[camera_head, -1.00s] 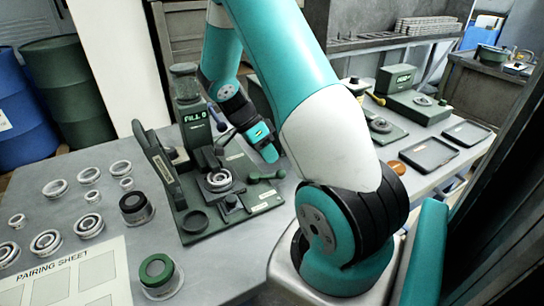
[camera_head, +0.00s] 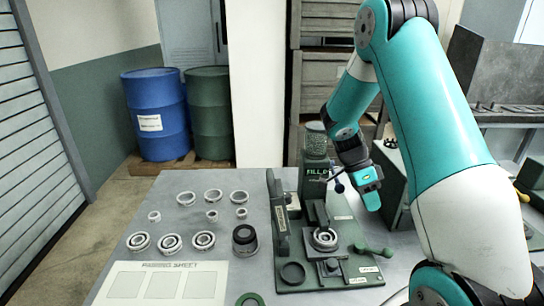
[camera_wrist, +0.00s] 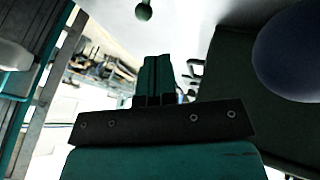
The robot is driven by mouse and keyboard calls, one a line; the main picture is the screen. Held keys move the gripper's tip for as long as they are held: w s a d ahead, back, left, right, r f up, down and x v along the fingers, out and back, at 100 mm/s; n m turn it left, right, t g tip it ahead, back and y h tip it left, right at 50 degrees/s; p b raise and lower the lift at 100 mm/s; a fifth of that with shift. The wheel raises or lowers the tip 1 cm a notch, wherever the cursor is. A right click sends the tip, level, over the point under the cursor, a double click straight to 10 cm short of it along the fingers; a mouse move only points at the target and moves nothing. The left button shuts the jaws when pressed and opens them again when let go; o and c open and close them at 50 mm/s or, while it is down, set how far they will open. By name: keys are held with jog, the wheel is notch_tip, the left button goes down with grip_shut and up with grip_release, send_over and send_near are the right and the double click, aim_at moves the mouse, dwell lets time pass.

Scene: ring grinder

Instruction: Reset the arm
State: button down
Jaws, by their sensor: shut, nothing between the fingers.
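My gripper (camera_head: 372,200) hangs from my teal arm above the right side of the green grinder (camera_head: 352,262), fingers pointing down. It is shut and empty. In the wrist view my gripper (camera_wrist: 155,75) shows its two teal fingers pressed together. The grinder carries a ring (camera_head: 324,239) in its middle and a green-knobbed lever at its right. A dark ball (camera_wrist: 292,52) fills the upper right of the wrist view. Whether the gripper touches the grinder cannot be told.
Several metal rings (camera_head: 171,243) and a dark-topped cylinder (camera_head: 244,239) stand on the grey table (camera_head: 150,206), left of the grinder. The pairing sheet (camera_head: 120,287) lies in front. Blue (camera_head: 157,115) and green (camera_head: 209,113) barrels stand behind. A white pillar (camera_head: 258,85) rises behind the table.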

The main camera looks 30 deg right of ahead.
jog(key=a+r+n+t, duration=0.2)
jog(key=a+r+n, duration=0.1)
jog(key=a+n, duration=0.3)
jog(key=w+a+r+n+t+y, duration=0.1)
jog(key=a+r+n, duration=0.35)
jog(key=a, duration=0.35)
jog(key=a+r+n+t, duration=0.2)
jog(key=a+r+n, duration=0.1)
jog(key=a+n, duration=0.3)
jog(key=s+a+r+n+y, duration=0.2)
jog(key=s+a+r+n, duration=0.1)
jog(key=s+a+n, duration=0.3)
jog(key=s+a+r+n+t+y, duration=0.1)
jog(key=s+a+r+n+y, duration=0.1)
jog(key=s+a+n, duration=0.4)
jog(key=a+r+n, duration=0.1)
jog(key=a+n, duration=0.2)
jog(key=a, duration=0.1)
jog(key=shift+s+r+t+y, duration=0.15)
jog(key=shift+s+t+y, duration=0.15)
jog(key=shift+s, duration=0.1)
jog(key=shift+w, duration=0.1)
